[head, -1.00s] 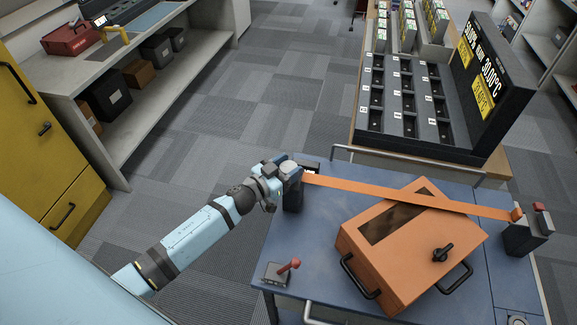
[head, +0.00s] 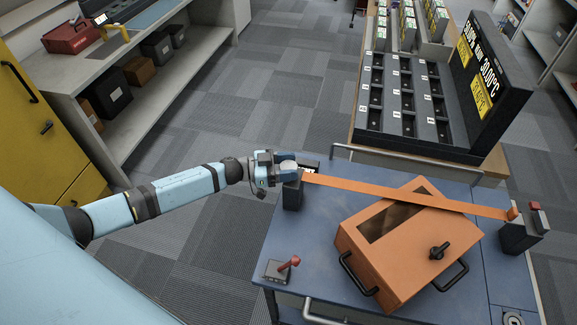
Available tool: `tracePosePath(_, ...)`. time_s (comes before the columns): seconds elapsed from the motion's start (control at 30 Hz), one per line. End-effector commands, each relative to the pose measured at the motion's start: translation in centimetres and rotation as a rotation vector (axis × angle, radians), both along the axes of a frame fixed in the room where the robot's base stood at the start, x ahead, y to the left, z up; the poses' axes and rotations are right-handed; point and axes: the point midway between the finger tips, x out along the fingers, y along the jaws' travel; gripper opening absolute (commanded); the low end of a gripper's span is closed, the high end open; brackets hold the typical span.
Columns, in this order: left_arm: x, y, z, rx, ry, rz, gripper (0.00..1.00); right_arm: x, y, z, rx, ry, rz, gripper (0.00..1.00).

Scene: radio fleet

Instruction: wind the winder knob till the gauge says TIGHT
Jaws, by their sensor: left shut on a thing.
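The winder (head: 293,195) is a dark post at the back left of the blue cart top (head: 315,245). My left gripper (head: 288,167) is shut on the pale round winder knob (head: 289,165) at its top. The gauge (head: 310,167) is a small dark box just right of the knob; its reading is too small to tell. An orange strap (head: 400,192) runs from the winder across an orange case (head: 385,275) to a dark post (head: 520,234) at the right. The strap looks straight. My right gripper is not in view.
A red-knobbed lever (head: 288,265) stands at the cart's front left. A metal rail (head: 400,158) lines its back edge. Behind it stands a dark slotted rack (head: 408,110) with a display panel (head: 485,80). Open carpet lies left of the cart, before a shelf unit (head: 170,95).

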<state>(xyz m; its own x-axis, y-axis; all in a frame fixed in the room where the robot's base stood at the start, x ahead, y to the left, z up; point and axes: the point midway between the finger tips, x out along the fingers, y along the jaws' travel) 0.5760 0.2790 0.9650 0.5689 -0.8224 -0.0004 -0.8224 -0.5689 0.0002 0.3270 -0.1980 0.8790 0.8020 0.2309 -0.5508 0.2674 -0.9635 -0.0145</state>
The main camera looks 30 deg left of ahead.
Motion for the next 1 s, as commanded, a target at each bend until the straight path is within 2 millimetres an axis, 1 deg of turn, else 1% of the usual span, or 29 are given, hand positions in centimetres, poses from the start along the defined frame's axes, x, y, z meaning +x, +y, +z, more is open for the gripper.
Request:
tracePosePath(0.1,0.14,0.11,-0.08,0.003,-0.002,-0.062,0.31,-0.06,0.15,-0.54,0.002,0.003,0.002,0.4)
tracePosePath(0.3,0.07,0.04,-0.04,0.001,-0.002,-0.13,0.31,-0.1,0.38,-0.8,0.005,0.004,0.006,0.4)
tracePosePath(0.83,0.04,-0.03,0.03,0.0,-0.001,-0.156,0.31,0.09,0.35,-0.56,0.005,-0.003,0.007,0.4)
tracePosePath(0.87,0.04,-0.04,0.03,0.0,-0.001,-0.156,0.56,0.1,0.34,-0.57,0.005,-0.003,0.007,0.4)
tracePosePath(0.9,0.04,-0.03,0.04,0.0,-0.001,-0.156,0.66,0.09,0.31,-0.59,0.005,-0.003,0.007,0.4)
tracePosePath(0.97,0.04,-0.04,0.03,0.0,-0.001,-0.156,0.79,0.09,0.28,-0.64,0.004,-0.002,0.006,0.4)
tracePosePath(1.0,0.04,-0.04,0.03,0.0,-0.001,-0.156,0.8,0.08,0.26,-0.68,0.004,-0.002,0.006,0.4)
